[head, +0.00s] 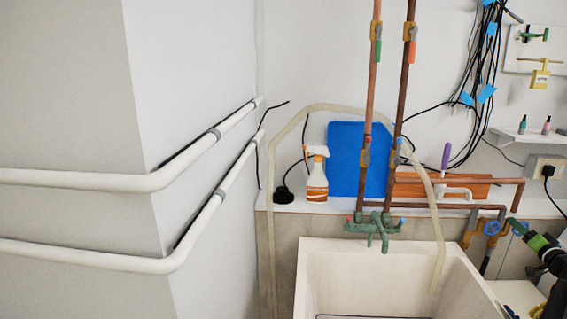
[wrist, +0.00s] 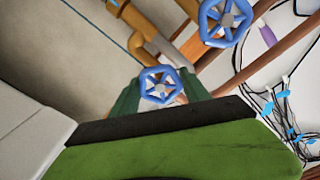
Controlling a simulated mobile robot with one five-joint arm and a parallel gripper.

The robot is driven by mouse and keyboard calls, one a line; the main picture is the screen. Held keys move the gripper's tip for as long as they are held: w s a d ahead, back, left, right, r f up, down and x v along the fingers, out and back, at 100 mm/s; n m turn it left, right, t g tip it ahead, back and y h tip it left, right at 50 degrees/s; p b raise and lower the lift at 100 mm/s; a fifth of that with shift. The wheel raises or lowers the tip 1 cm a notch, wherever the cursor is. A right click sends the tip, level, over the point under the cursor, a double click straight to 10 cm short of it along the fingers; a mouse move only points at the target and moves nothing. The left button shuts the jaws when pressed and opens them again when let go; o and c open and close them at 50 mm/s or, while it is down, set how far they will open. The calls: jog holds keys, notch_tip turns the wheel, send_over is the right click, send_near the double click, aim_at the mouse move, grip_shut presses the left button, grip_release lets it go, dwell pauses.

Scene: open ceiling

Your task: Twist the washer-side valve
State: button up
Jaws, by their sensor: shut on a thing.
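Two small valves with blue handwheels sit on the pipes right of the sink. One wheel (head: 492,228) is on the left, clear of my gripper. The other wheel (head: 517,227) is at the tip of my gripper (head: 526,233), which comes in from the right edge and partly covers it. In the wrist view, my green fingers (wrist: 160,101) are shut on the nearer blue wheel (wrist: 160,84), which shows between the fingertips. The second blue wheel (wrist: 226,20) is free, up and to the right. I cannot tell from the labels which is washer-side.
A pale sink (head: 385,265) with a green tap (head: 374,229) stands left of the valves. Copper pipes (head: 465,207) run close above them. A spray bottle (head: 317,176) and a blue board (head: 358,158) stand on the ledge. Black cables (head: 487,55) hang on the wall.

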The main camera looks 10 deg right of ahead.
jog(key=n, duration=0.3)
jog(key=n, duration=0.3)
dwell(0.3)
jog(key=n, duration=0.3)
jog(key=shift+n, duration=0.4)
